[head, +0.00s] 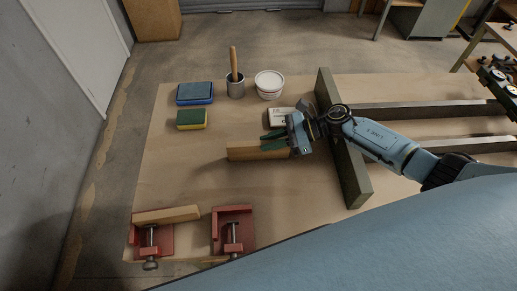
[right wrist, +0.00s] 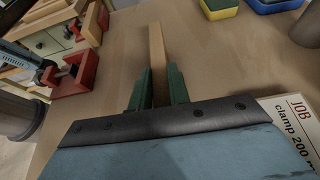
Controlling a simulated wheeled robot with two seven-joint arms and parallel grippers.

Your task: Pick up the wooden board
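The wooden board (head: 244,153), a short pale block, lies on the bench in the middle of the head view. In the right wrist view it shows as a long strip (right wrist: 157,50) running away between the fingers. My right gripper (head: 273,140) has green fingers, spread apart over the right end of the board. In the right wrist view the fingers (right wrist: 160,88) stand one on each side of the strip. No firm grip shows, and contact is hard to judge. My left gripper is not in view.
Red clamps (head: 222,233) stand at the front left, with another wood strip (head: 165,214) on one. Sponges (head: 191,120), a cup (head: 235,88) and a white tub (head: 269,84) stand at the back. Bare bench lies left of the board.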

